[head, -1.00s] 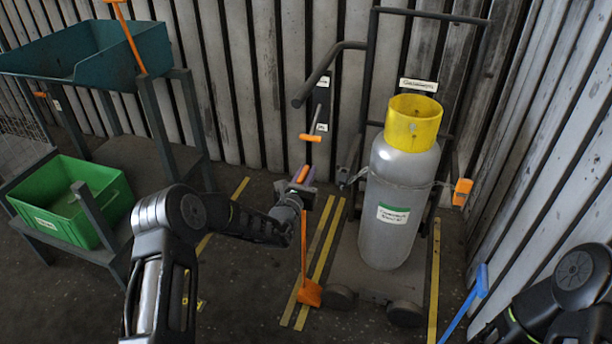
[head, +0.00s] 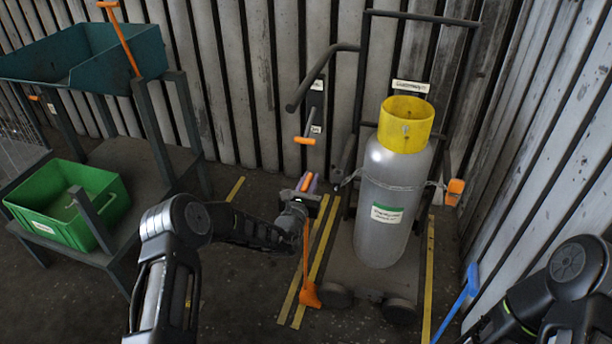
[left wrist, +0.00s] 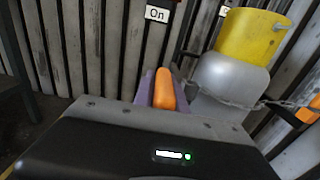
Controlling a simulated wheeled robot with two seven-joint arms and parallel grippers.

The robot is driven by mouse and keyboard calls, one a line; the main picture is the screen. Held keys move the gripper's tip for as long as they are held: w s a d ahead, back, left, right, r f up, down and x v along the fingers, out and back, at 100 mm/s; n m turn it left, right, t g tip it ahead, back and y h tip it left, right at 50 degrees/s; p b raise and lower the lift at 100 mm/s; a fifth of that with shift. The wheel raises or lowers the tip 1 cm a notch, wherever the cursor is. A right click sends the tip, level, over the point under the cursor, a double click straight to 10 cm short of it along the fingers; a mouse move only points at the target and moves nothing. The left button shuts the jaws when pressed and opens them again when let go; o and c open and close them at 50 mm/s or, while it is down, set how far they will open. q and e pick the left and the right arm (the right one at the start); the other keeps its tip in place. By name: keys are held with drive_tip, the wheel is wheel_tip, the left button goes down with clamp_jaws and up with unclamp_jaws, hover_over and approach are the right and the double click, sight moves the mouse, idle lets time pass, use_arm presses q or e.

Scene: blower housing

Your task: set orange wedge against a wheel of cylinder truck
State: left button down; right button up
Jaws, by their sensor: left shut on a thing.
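The cylinder truck (head: 362,242) stands against the back wall with a grey gas cylinder (head: 396,200) with a yellow collar on it. Its left front wheel (head: 336,296) and right front wheel (head: 399,311) show at the base. The orange wedge (head: 308,296) is at floor level just left of the left wheel; I cannot tell whether they touch. Its long orange handle rises to my left gripper (head: 307,184), which is shut on it. The orange handle top (left wrist: 164,90) shows between the purplish fingers in the left wrist view. My right gripper is out of view.
Yellow floor lines (head: 320,250) run left of the truck. A grey stand with a teal bin (head: 120,55) and a green crate (head: 110,205) is at the left. A blue-handled tool (head: 460,300) leans at the right. An orange-handled tool (head: 305,140) hangs behind my gripper.

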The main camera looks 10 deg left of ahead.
use_arm(q)
drive_tip(key=shift+d, duration=0.35)
drive_tip(key=c, duration=1.3)
unclamp_jaws()
drive_tip(key=shift+f, duration=0.1)
drive_tip(key=shift+s+f, duration=0.1)
drive_tip(key=shift+f, duration=0.05)
drive_tip(key=s, duration=0.2)
drive_tip(key=s+p, duration=0.1)
drive_tip(key=s, duration=0.4)
drive_tip(key=shift+s+a, duration=0.3)
drive_tip(key=shift+s, duration=0.05)
drive_tip(key=shift+s, duration=0.1)
